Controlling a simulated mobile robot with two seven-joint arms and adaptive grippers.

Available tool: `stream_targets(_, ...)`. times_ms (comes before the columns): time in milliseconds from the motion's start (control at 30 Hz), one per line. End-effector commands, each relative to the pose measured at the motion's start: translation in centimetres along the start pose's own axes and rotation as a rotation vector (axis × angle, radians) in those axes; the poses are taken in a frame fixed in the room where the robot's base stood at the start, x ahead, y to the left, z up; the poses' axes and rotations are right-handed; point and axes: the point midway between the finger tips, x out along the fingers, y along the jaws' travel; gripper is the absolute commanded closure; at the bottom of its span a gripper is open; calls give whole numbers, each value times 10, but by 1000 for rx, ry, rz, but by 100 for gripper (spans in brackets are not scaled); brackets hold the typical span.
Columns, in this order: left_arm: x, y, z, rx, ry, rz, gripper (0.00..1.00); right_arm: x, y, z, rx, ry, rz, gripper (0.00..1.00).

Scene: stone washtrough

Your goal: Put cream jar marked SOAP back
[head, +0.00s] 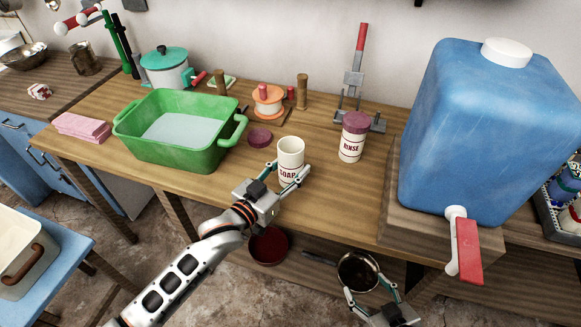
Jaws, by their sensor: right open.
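The cream jar marked SOAP (290,150) is upright over the front middle of the wooden table, its top open. My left gripper (288,177) is around its lower part, one finger on each side, and looks shut on it. The gripper covers the jar's base, so I cannot tell whether it touches the table. A second cream jar, marked RINSE (351,145), stands to the right with a purple lid on. A loose purple disc like a lid (260,138) lies behind and left of the SOAP jar. My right gripper (371,287) is open and empty at the bottom edge.
A green basin (176,150) of water stands left on the table (220,187). Behind are a teal-lidded pot (166,72), an orange spool (267,104) and a grey stand (352,85). A large blue water container (480,130) fills the right. A pan (358,272) lies below.

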Motion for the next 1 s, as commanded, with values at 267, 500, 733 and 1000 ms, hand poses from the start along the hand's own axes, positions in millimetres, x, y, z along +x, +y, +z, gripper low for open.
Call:
stream_targets(267,0,0,2,0,-1,0,41,0,0,1,0,-2,0,38)
stream_targets(500,0,0,0,1,0,0,41,0,0,2,0,-4,-1,38)
stream_targets(733,-27,-1,0,1,-3,-1,41,-1,0,0,0,-3,0,38)
stream_targets(1000,-83,0,0,1,-3,-1,41,-2,0,-4,0,-1,0,38)
